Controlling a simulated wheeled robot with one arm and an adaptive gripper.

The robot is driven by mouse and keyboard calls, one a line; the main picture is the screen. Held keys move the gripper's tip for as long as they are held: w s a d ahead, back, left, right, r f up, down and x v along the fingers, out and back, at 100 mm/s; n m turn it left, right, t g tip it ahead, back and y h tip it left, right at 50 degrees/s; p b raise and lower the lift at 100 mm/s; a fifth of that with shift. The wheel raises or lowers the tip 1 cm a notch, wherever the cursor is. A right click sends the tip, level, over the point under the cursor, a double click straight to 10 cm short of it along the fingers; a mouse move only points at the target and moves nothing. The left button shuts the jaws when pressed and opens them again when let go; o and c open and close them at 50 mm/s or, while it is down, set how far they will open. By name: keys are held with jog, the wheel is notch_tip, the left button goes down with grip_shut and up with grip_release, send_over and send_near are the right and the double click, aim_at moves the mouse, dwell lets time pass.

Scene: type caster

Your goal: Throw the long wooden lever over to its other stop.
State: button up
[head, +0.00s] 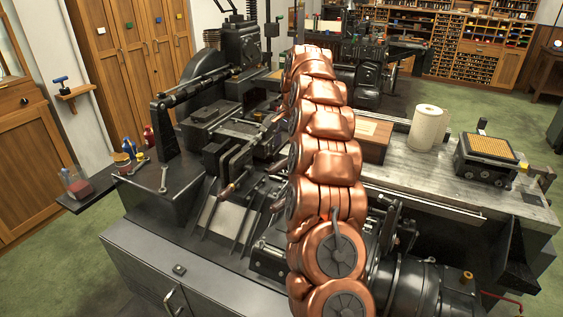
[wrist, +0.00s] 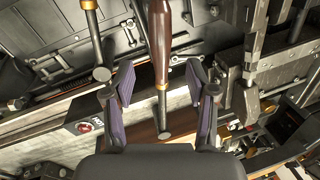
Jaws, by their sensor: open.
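In the wrist view, a long dark-brown wooden lever (wrist: 160,40) with a brass collar and a grey metal rod below runs down from the top edge. My gripper (wrist: 160,78) is open, its two dark pads on either side of the lever's lower end, with a gap on both sides. Whether the lever is at the pads' depth I cannot tell. In the head view, my copper arm hides my gripper. Wooden handles show on the casting machine left of the arm, one of them low on its front (head: 229,190); which is the lever between my pads I cannot tell.
A second rod with a brass collar (wrist: 95,40) stands left of the lever in the wrist view. The machine's dark metal frame is close around. In the head view, a paper roll (head: 427,128) and a box with a tan top (head: 487,152) stand on the right bench.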

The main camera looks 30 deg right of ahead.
aim_at(282, 162)
jog(key=shift+w+a+f+p, duration=0.1)
jog(key=shift+w+f+p, duration=0.25)
jog(key=shift+f, duration=0.9)
jog(key=shift+w+d+f+p, duration=0.15)
jog(key=shift+f+p, duration=0.3)
jog(key=shift+f, duration=0.8)
jog(key=shift+w+a+f+p, duration=0.15)
jog(key=shift+w+f+p, duration=0.2)
jog(key=shift+f, duration=0.9)
jog(key=shift+s, duration=0.1)
jog(key=shift+c, duration=0.4)
grip_shut()
